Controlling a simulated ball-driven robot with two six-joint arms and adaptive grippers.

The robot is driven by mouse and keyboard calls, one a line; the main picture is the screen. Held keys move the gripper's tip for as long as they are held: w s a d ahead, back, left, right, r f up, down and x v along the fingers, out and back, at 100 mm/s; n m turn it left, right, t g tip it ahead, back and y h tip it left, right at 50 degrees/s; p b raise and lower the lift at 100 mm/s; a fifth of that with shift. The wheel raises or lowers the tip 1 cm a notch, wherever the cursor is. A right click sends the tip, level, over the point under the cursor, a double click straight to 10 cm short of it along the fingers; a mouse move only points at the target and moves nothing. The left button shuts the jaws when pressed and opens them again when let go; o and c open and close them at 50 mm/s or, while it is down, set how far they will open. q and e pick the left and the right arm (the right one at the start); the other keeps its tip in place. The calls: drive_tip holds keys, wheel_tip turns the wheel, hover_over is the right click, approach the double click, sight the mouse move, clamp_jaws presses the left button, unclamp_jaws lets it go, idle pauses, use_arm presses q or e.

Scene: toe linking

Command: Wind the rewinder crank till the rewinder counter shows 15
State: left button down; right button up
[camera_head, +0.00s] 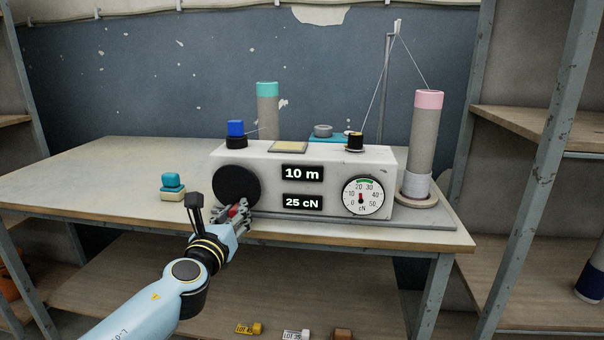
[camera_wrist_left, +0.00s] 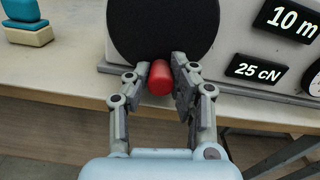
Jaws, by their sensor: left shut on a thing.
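The rewinder (camera_head: 333,168) is a pale box on the table with a black round crank disc (camera_head: 236,186) on its front left. The counter (camera_head: 302,173) reads 10 m, and a second display (camera_head: 302,202) below it reads 25 cN. The red crank knob (camera_wrist_left: 161,78) is at the lower edge of the disc in the left wrist view. My left gripper (camera_head: 238,211) is shut on this knob, with a finger on each side of it. The counter also shows in the left wrist view (camera_wrist_left: 293,20). My right gripper is not in view.
A round cN dial (camera_head: 363,197) is at the rewinder's front right. A pink-topped cone (camera_head: 426,140) stands right, with thread running up to a post (camera_head: 389,80). A teal-topped cone (camera_head: 268,110) stands behind.

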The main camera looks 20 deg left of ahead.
sight(221, 196)
use_arm(q)
drive_tip(key=m, duration=0.1)
drive_tip(key=a+m, duration=0.1)
drive_tip(key=m, duration=0.1)
drive_tip(key=shift+s+a+r, duration=0.1)
drive_tip(key=m+p, duration=0.1)
drive_tip(key=a+m, duration=0.1)
drive_tip(key=m, duration=0.1)
drive_tip(key=shift+s+r+p, duration=0.1)
drive_tip(key=shift+r+p, duration=0.3)
drive_tip(key=shift+a+m, duration=0.25)
drive_tip(key=shift+m, duration=0.45)
drive_tip(key=shift+s+m, duration=0.1)
drive_tip(key=shift+m, duration=0.2)
drive_tip(key=shift+a+r+m+p, duration=0.2)
drive_tip(key=shift+r+m+p, duration=0.05)
drive_tip(key=shift+m+p, duration=0.25)
drive_tip(key=shift+a+r+m+p, duration=0.2)
drive_tip(key=shift+m+p, duration=0.15)
drive_tip(key=shift+m, duration=0.25)
drive_tip(key=shift+s+a+r+m+p, duration=0.15)
drive_tip(key=shift+m+p, duration=0.25)
drive_tip(key=shift+m, duration=0.6)
drive_tip(key=shift+a+m, duration=0.1)
drive_tip(key=shift+m, duration=0.2)
